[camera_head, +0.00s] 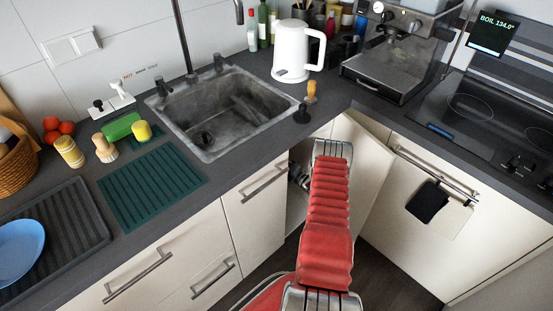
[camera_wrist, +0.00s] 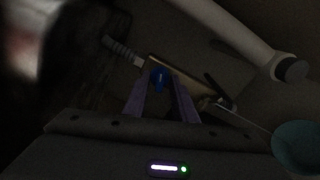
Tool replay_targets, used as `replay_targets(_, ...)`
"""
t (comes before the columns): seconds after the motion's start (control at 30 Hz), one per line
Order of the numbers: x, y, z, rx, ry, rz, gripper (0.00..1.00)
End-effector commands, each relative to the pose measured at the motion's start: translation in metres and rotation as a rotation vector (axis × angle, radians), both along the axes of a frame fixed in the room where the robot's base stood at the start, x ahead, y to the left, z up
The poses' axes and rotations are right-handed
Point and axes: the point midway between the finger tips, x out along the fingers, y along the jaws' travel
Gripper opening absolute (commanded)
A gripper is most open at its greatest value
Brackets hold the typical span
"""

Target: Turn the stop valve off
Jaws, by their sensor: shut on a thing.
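The stop valve's small blue handle (camera_wrist: 159,77) shows in the dim wrist view, between the tips of my gripper (camera_wrist: 160,84). The two pale purple fingers are shut on it. A brownish pipe or valve body lies just behind the handle; its details are too dark to make out. In the head view my red-sleeved arm reaches into the open cupboard at the corner below the sink (camera_head: 263,128). The valve is hidden in that view, and my gripper is not clearly seen there.
A pale thick pipe (camera_wrist: 235,35) runs close by at the upper right of the wrist view. A grey ribbed hose end (camera_wrist: 122,50) is at the upper left, and a teal round object (camera_wrist: 298,146) at the lower right. The open cupboard door (camera_head: 370,178) stands right of my arm.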

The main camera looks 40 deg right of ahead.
Motion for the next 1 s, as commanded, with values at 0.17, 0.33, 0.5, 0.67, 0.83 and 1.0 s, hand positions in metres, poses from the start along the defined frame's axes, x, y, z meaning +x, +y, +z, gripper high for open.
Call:
replay_targets(0.17,-0.0016,-0.0033,-0.0024,0.153,0.009,-0.009,0.02)
replay_targets(0.33,-0.0017,-0.0036,-0.003,0.267,0.013,-0.01,0.02)
replay_targets(0.5,-0.0017,-0.0033,-0.0037,0.339,0.015,-0.01,0.02)
replay_targets(0.67,-0.0017,-0.0025,-0.0041,0.371,0.016,-0.009,0.02)
replay_targets(0.83,-0.0016,-0.0017,-0.0045,0.379,0.017,-0.007,0.02)
replay_targets(1.0,-0.0016,-0.0009,-0.0049,0.378,0.018,-0.006,0.02)
